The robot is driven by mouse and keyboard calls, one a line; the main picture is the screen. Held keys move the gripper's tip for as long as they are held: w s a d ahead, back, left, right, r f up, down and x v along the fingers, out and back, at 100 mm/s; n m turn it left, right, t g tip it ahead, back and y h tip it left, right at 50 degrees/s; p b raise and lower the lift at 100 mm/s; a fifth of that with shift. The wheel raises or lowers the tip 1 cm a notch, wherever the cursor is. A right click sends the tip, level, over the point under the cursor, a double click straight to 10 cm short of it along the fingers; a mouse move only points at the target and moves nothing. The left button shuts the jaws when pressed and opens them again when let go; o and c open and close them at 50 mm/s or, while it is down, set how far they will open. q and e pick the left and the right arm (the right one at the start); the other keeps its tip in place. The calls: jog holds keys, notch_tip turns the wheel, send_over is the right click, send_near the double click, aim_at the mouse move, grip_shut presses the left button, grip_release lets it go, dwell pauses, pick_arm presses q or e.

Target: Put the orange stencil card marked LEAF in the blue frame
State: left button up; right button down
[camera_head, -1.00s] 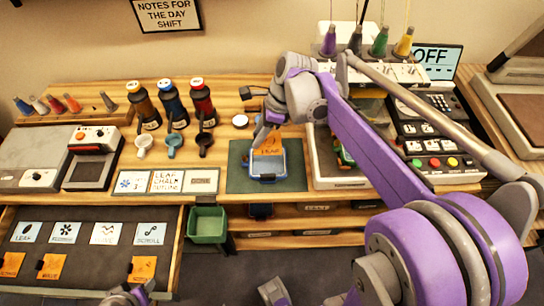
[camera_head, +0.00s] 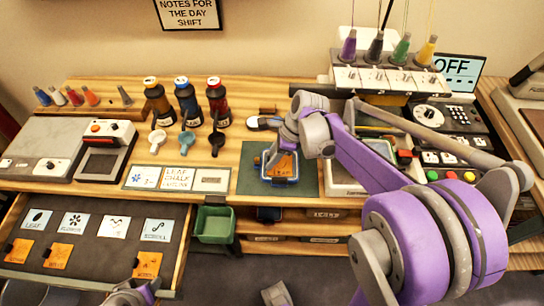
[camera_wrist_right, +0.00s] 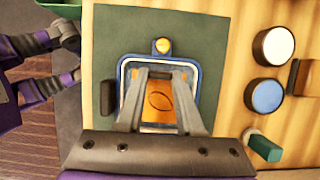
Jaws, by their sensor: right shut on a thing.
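The orange stencil card marked LEAF (camera_head: 284,165) shows in the head view at my right gripper (camera_head: 274,160). In the right wrist view the card (camera_wrist_right: 160,103), with a dark leaf outline, lies between my right fingers (camera_wrist_right: 162,76). My right gripper is shut on it. The blue frame (camera_head: 297,182) is on the dark green mat, directly below the card. In the right wrist view the card appears within the outline of the blue frame (camera_wrist_right: 121,72). I cannot tell whether the card touches the frame. My left gripper's jaws are not seen; only purple-grey arm parts show at the bottom.
The green mat (camera_head: 250,183) lies on the wooden table. Ink bottles (camera_head: 187,105) and small scoops stand left of it, and a labelled strip (camera_head: 176,178) lies nearby. An open drawer (camera_head: 90,243) holds white and orange cards. A green bin (camera_head: 215,224) hangs at the front edge.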

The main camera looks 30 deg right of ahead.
aim_at(286, 165)
jog(key=shift+f, duration=0.2)
jog(key=c, duration=0.5)
grip_release()
jog(key=shift+c, duration=0.2)
jog(key=shift+r, duration=0.1)
jog(key=shift+r, duration=0.3)
jog(key=p+v, duration=0.2)
jog(key=v, duration=0.9)
jog(key=s+a+f+n+t+h, duration=0.1)
jog(key=s+a+f+n+h, duration=0.1)
jog(key=s+a+f+n, duration=0.2)
jog(key=s+a+f+n+t+h, duration=0.1)
jog(key=s+a+f+n, duration=0.4)
jog(key=s+n, duration=0.6)
jog(key=a+n, duration=0.1)
jog(key=n, duration=0.8)
jog(key=shift+t+h, duration=0.4)
jog(key=shift+a+f, duration=0.1)
jog(key=shift+a, duration=0.05)
